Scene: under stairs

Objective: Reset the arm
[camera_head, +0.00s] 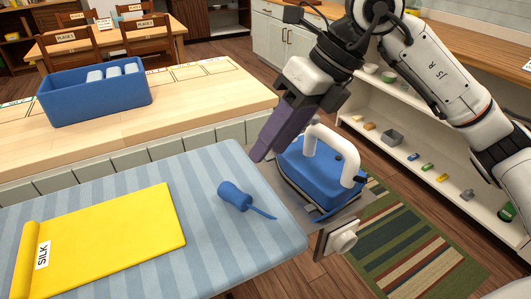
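My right arm comes in from the right, and its gripper (268,152) hangs in the air, pointing down and left. Its dark purple fingers lie close together with no gap visible and nothing seen between them. The fingertips are near the right edge of the striped ironing board (130,172), just left of a blue iron (310,170) with a white handle. The gripper looks apart from the iron and its handle. My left gripper does not show.
Behind is a wooden counter (205,100) with a blue bin (95,99) holding white items. White shelves (440,150) stand at right, a striped rug (400,240) below.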

